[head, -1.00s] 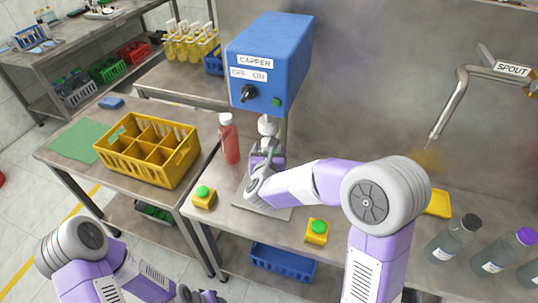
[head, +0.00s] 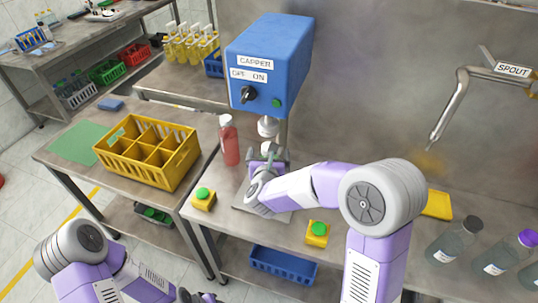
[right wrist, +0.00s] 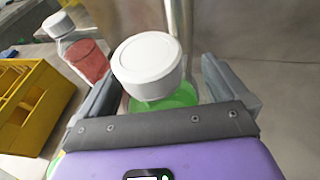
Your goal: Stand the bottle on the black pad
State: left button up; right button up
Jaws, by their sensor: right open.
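A capped bottle with green contents stands between the fingers of my right gripper in the right wrist view; its white cap (right wrist: 148,68) and green part (right wrist: 178,97) show. My right gripper (head: 268,155) is open around it, below the capper's head. In the head view the gripper largely hides this bottle. A red bottle with a white cap (head: 229,142) stands upright left of the capper; it also shows in the right wrist view (right wrist: 88,60). My left gripper (head: 196,297) is at the bottom edge, partly cut off. I cannot make out a black pad.
The blue capper (head: 268,65) overhangs my right gripper. Yellow boxes with green buttons (head: 203,199) (head: 317,233) sit near the bench front. A yellow divided crate (head: 150,150) is on the left table. Several clear bottles (head: 452,240) stand at right, near the spout (head: 450,105).

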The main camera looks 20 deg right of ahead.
jog(key=p+v, duration=0.1)
jog(key=v, duration=1.1)
jog(key=shift+s, duration=0.1)
